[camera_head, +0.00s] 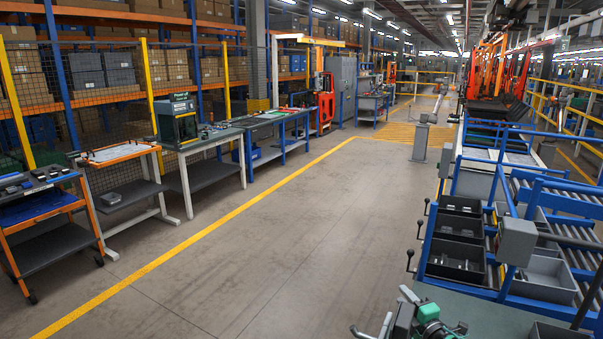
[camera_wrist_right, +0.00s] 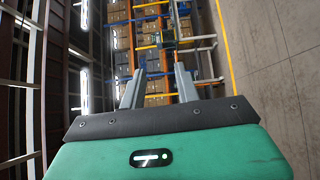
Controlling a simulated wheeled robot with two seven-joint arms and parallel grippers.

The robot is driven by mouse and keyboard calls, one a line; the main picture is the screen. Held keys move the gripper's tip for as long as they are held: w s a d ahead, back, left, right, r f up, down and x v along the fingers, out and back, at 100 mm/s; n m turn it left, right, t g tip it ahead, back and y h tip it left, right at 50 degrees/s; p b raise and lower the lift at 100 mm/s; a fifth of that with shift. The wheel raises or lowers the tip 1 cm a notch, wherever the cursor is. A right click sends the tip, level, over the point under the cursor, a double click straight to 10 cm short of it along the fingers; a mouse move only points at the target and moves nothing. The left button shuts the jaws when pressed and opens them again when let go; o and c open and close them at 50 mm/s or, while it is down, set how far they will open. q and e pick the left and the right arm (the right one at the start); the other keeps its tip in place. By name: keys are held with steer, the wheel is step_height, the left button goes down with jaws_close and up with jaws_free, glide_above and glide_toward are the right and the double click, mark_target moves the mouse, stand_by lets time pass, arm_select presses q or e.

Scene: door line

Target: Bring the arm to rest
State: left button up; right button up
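My right gripper (camera_wrist_right: 160,76) shows from behind in the right wrist view. Its green body with a black band fills the bottom, and its two grey fingers stand apart with nothing between them. Beyond the fingers are the racks, with the floor at the picture's right, so the wrist is rolled sideways. In the head view, a green and grey assembly (camera_head: 428,313) shows at the bottom edge; I cannot tell for sure whether it is part of my right gripper. My left gripper and arm are not in view.
A blue rack with dark bins (camera_head: 457,258) and a bench top (camera_head: 485,314) stand close on the right. Workbenches (camera_head: 205,138) and an orange cart (camera_head: 45,215) line the left, before tall shelves (camera_head: 100,70). The grey floor (camera_head: 270,240) between is clear.

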steer(key=s+a+f+m+g+h, duration=0.25)
steer(key=s+f+m+h, duration=0.2)
steer(key=s+m, duration=0.6)
steer(key=s+a+f+m+g+h, duration=0.1)
steer(key=s+f+m+g+h, duration=0.35)
steer(key=s, duration=1.15)
steer(key=s+a+m+g+y, duration=0.2)
steer(key=s+m+g+y, duration=0.4)
steer(key=s, duration=1.5)
step_height(320, 180, down, 38)
steer(key=n+g+h+b, duration=0.2)
steer(key=b, duration=0.4)
steer(key=s+d+f+b, duration=0.1)
steer(key=s+f+b, duration=0.1)
steer(key=s+f, duration=0.7)
steer(key=s+d+f+g+b, duration=0.1)
steer(key=s+f+b, duration=0.1)
steer(key=s+f, duration=0.8)
step_height(320, 180, down, 4)
steer(key=shift+d+f, duration=0.2)
steer(key=shift+d, duration=0.15)
steer(key=shift+s+f, duration=0.1)
steer(key=shift+s, duration=0.15)
steer(key=c, duration=0.3)
steer(key=shift+s+d, duration=0.1)
steer(key=c, duration=0.4)
jaws_close()
